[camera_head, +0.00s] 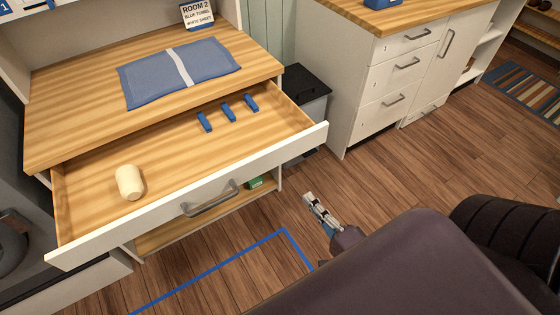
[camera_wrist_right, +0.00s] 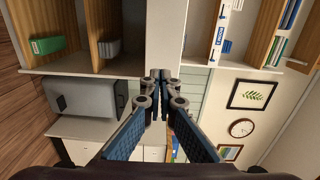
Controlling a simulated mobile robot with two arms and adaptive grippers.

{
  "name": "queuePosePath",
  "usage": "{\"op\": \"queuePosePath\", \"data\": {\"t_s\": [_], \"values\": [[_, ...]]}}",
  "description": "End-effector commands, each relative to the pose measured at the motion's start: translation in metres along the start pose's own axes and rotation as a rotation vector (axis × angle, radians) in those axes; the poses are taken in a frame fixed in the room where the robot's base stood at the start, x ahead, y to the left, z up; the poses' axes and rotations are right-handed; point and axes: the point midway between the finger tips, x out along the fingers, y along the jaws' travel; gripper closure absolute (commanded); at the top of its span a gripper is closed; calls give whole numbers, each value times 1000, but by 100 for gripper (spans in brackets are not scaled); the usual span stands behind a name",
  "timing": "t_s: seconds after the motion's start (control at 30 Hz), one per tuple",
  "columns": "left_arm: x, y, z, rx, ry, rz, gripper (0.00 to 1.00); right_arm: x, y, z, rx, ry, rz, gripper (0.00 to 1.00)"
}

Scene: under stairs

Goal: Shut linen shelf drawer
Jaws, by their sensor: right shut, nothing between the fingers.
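The linen shelf drawer (camera_head: 95,200) is pulled well out below the wooden shelf top in the head view. Its white front has a grey bar handle (camera_head: 210,199). Inside it lie a cream roll-like object (camera_head: 129,182) at the left and several small blue pieces (camera_head: 228,112) toward the back right. My right gripper (camera_head: 310,198) is in front of the drawer, right of the handle and apart from it, over the floor. In the right wrist view the fingers (camera_wrist_right: 160,78) are together with nothing between them. My left gripper is not in view.
A folded blue cloth with a white band (camera_head: 180,70) lies on the shelf top. A dark-lidded bin (camera_head: 305,82) stands right of the drawer, beside a white cabinet (camera_head: 390,85). Blue tape (camera_head: 215,268) marks the wooden floor.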

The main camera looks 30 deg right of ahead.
Motion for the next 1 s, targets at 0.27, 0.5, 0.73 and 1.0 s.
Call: {"op": "queuePosePath", "data": {"t_s": [0.27, 0.5, 0.73, 1.0], "values": [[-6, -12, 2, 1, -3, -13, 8, 31, -11, 0, 22, 2, -21, 100], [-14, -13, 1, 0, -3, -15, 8, 84, -11, -1, 20, 2, -20, 100], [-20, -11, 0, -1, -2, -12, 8, 123, -10, 0, 19, 2, -16, 100], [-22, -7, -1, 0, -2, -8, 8, 140, -8, 0, 18, 1, -13, 100]]}}
